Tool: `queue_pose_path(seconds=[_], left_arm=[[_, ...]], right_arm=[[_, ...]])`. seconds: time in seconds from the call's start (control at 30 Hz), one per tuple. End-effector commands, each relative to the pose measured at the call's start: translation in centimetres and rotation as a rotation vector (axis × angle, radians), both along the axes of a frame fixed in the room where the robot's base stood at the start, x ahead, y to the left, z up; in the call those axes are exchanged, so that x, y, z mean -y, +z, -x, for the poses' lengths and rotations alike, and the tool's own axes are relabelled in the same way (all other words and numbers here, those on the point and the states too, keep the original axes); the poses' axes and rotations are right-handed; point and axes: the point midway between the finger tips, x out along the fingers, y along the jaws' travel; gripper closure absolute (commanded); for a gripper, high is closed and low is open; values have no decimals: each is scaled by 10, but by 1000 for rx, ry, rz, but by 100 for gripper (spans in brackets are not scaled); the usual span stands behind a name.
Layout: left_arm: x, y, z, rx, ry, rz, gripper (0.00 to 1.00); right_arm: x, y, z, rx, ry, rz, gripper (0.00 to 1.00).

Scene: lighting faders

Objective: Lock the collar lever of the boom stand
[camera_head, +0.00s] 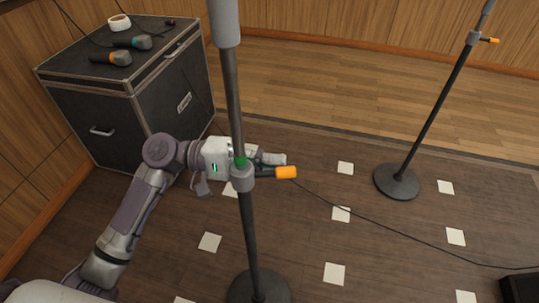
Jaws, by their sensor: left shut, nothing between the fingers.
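The near boom stand (249,225) has a dark upright pole, a grey collar (242,180) and a round dark base. A collar lever (285,173) with an orange tip sticks out to the right, roughly level. A green band shows just above the collar. My left gripper (272,158) reaches in from the left and passes behind the pole. Its fingers show just right of the pole, close above and behind the lever, shut with nothing between them. The pole hides part of the gripper, and I cannot tell whether it touches the lever. My right gripper is not in view.
A second stand (430,112) with an orange lever stands at the far right. A black case (62,75) at the upper left carries microphones and a tape roll. A thin cable (390,228) crosses the floor, which has several white squares. A dark box sits at the lower right edge.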

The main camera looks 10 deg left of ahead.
Motion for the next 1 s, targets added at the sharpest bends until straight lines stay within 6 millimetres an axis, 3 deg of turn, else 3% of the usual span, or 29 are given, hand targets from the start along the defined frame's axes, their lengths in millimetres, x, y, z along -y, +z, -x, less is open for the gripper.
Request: queue_pose_path(seconds=[0.3, 0.47, 0.7, 1.0], left_arm=[[2, -1, 1, -1, -51, 0, 100], [9, 0, 9, 0, -236, -1, 100], [13, 1, 19, -1, -259, 0, 100], [13, 0, 19, 0, -257, 0, 100]], right_arm=[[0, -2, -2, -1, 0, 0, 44], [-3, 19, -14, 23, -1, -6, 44], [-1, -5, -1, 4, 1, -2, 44], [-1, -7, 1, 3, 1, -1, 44]])
